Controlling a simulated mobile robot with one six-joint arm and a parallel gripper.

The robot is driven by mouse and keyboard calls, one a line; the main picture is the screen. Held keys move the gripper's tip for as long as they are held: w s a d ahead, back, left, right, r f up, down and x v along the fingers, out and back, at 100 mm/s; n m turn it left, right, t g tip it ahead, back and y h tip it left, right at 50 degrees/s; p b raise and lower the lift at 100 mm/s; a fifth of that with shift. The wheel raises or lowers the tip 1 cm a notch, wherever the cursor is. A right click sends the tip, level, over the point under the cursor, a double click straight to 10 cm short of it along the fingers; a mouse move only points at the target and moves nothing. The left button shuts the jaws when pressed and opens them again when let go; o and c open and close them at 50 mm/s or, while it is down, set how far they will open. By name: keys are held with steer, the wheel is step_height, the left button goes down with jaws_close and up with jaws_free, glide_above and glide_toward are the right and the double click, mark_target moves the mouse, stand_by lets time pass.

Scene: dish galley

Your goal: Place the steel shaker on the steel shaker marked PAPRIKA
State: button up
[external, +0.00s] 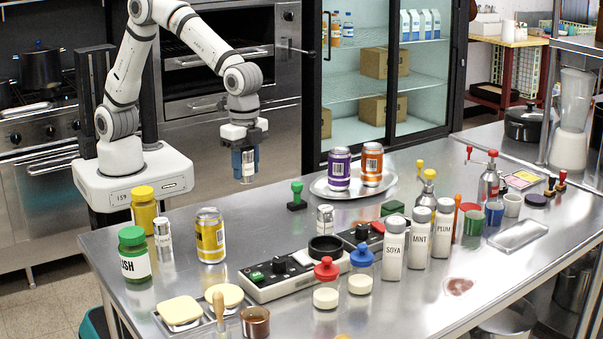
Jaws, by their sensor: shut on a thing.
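My gripper (246,160), with blue fingers, is shut on a small steel shaker (247,172). It holds the shaker roughly upright in the air, at or beyond the back edge of the steel counter. One steel shaker (163,238) stands upright at the counter's left, between a yellow jar and a yellow can. Another steel shaker (325,219) stands upright near the middle, behind the black-and-white control box. Both have small labels that are too small to read, so I cannot tell which is marked PAPRIKA. My gripper is above and apart from both.
A yellow jar (144,208), green jar (134,254) and yellow can (210,236) crowd the left shaker. A control box (288,275) lies in front of the middle shaker. A tray (322,187) with two cans and a green-handled stamp (297,196) are behind it.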

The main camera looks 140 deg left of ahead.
steer(key=w+a+r+p, duration=0.1)
steer(key=w+a+r, duration=0.1)
steer(key=w+a, duration=0.5)
steer(key=p, duration=0.2)
glide_toward(326, 208)
steer(key=shift+m, duration=0.3)
step_height(326, 208, down, 5)
steer(key=shift+f+p, duration=0.2)
steer(key=shift+p, duration=1)
steer(key=shift+f, duration=0.1)
steer(key=o, duration=1)
steer(key=shift+o, duration=0.2)
